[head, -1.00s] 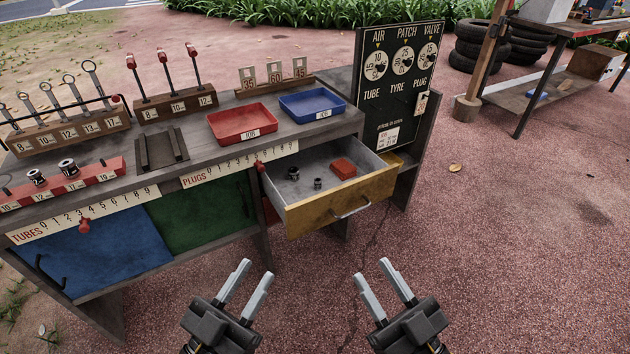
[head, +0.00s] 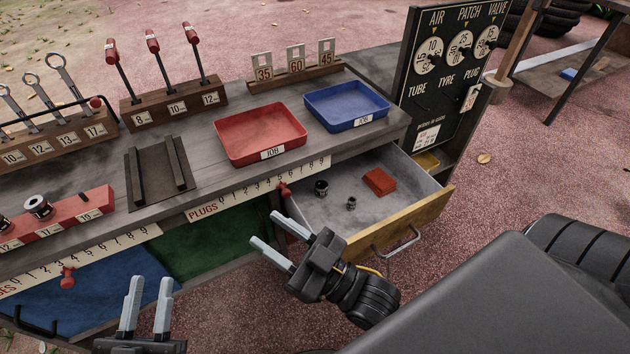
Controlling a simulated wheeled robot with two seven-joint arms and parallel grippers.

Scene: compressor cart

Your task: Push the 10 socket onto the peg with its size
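Two dark sockets lie in the open drawer (head: 412,185): a larger one (head: 321,188) and a smaller one (head: 351,204). Their sizes cannot be read. The red peg rail (head: 62,228) is on the bench at the left, with number labels along its front. One socket (head: 38,207) sits on it, another (head: 3,224) is cut by the picture edge, and a bare peg (head: 82,196) shows near its right end. My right gripper (head: 266,231) is open and empty, left of the drawer by the bench front. My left gripper (head: 148,288) is open and empty before the blue door.
A red block (head: 379,181) lies in the drawer. A red tray (head: 262,135) and blue tray (head: 346,105) stand on the bench. Wrench rack (head: 55,140), red-tipped tool rack (head: 172,104) and dial board (head: 452,75) stand behind or beside them. The drawer front (head: 398,225) juts out.

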